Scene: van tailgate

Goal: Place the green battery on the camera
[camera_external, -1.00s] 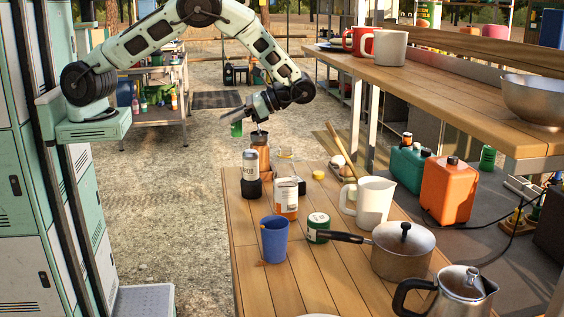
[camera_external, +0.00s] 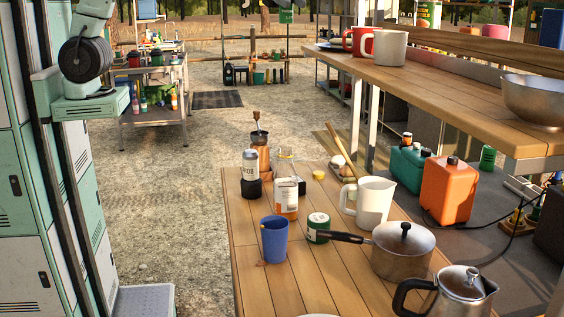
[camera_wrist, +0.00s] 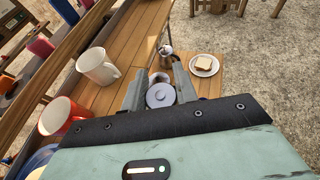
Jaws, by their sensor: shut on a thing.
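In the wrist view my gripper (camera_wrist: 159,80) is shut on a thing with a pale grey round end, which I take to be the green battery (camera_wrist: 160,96). In the external view a green cylinder, likely that battery (camera_external: 286,15), hangs at the top edge, high above the work table. The fingers and most of my arm are outside that view. I cannot make out a camera in either view.
The wooden table (camera_external: 240,237) holds a blue cup (camera_external: 274,240), a green-labelled can (camera_external: 317,228), a white jug (camera_external: 374,202), a lidded saucepan (camera_external: 402,257) and a kettle (camera_external: 462,294). Mugs (camera_external: 384,47) stand on the raised shelf (camera_external: 450,85) at right.

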